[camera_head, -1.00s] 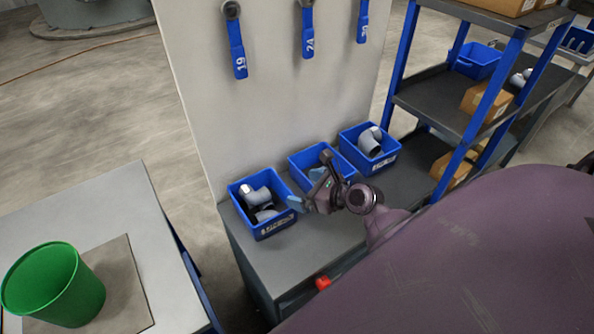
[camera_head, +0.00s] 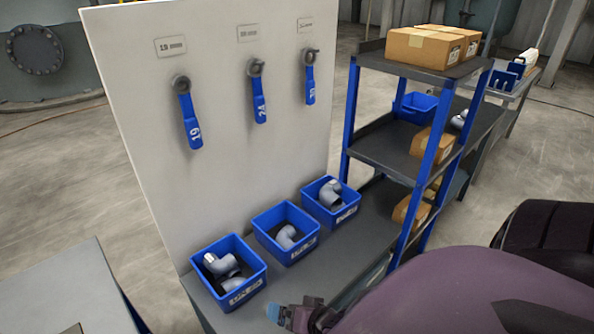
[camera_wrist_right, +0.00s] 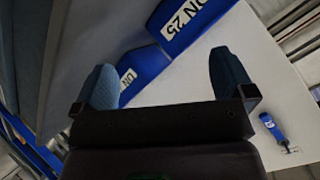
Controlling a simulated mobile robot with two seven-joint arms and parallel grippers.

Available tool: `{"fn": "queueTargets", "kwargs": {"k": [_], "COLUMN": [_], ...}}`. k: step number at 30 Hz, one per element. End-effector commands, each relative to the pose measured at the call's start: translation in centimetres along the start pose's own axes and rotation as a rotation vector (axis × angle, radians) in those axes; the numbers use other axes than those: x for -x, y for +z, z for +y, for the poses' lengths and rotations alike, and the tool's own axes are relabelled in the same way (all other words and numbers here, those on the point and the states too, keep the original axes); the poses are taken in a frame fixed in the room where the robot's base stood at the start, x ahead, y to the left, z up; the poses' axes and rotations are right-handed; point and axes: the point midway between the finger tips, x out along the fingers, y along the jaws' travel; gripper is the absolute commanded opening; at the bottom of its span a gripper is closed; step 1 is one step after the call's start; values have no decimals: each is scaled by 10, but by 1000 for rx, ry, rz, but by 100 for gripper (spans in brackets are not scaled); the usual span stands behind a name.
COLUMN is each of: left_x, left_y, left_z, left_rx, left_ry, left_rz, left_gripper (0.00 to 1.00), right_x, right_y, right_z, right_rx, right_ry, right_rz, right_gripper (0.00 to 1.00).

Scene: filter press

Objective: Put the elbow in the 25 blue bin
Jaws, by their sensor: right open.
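A grey elbow (camera_head: 287,237) lies in the middle blue bin (camera_head: 262,218) in the head view. In the right wrist view a blue bin (camera_wrist_right: 172,42) carries a label reading 25; in the head view the bin labels are too small to read surely. My right gripper (camera_head: 290,313) is at the bottom of the head view, in front of the bins and apart from them. Its two blue fingers stand wide apart in the right wrist view (camera_wrist_right: 165,82), with nothing between them. My left gripper is not in view.
The left bin (camera_head: 220,286) and right bin (camera_head: 315,208) also hold grey fittings. A shelf rack (camera_head: 385,150) with cardboard boxes stands to the right. A grey table (camera_head: 65,290) is at lower left.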

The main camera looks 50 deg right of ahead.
Motion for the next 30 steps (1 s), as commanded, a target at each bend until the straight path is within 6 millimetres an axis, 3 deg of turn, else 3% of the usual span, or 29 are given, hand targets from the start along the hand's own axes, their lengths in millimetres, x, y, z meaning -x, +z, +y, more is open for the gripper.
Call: {"fn": "queueTargets", "kwargs": {"k": [6,12,30], "left_x": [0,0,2], "left_y": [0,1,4], "left_z": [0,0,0], "left_rx": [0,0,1], "left_ry": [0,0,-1], "left_rz": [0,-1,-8], "left_gripper": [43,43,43], "right_x": [19,27,28], "right_y": [25,36,37], "right_z": [-1,-3,-3], "right_rx": [524,777,817], "right_ry": [27,38,40], "right_rz": [19,26,27], "right_gripper": [100,100,100]}}
